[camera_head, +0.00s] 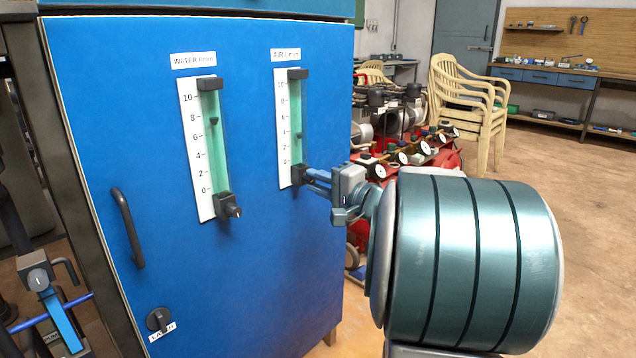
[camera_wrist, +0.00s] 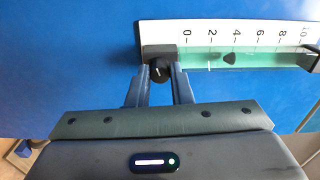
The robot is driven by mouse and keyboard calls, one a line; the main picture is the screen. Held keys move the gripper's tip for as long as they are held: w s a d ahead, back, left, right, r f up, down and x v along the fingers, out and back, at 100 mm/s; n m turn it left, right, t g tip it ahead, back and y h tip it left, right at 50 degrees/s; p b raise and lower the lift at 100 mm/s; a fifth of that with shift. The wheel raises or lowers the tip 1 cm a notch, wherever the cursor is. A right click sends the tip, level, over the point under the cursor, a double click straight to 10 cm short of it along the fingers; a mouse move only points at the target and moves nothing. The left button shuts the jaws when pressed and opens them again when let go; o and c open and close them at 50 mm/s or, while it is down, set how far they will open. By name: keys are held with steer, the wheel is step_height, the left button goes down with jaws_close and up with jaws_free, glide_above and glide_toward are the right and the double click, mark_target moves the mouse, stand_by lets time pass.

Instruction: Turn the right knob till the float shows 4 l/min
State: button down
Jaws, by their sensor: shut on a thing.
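The right flowmeter, labelled AIR, stands on the blue cabinet door with its white scale (camera_head: 284,130) and green tube. Its dark float (camera_head: 298,134) sits a little under the 4 mark. In the wrist view the scale lies sideways, and the float (camera_wrist: 229,58) shows between 2 and 4, closer to 4. The right knob (camera_wrist: 159,70) is black with a pale pointer line, at the zero end of the tube. My gripper (camera_wrist: 159,75) is shut on this knob, one finger on each side. In the head view my gripper (camera_head: 308,181) largely hides the knob.
The left flowmeter, labelled WATER, has its own knob (camera_head: 230,208) and a float (camera_head: 213,121) a little under 8. A door handle (camera_head: 127,228) and a latch knob (camera_head: 159,319) are on the cabinet (camera_head: 255,270). Gauges, red equipment and stacked chairs (camera_head: 465,105) stand behind right.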

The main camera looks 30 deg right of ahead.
steer(key=c, duration=1.3)
jaws_free()
steer(key=p+v, duration=0.3)
steer(key=v, duration=1)
steer(key=shift+s, duration=0.4)
steer(key=shift+d, duration=0.1)
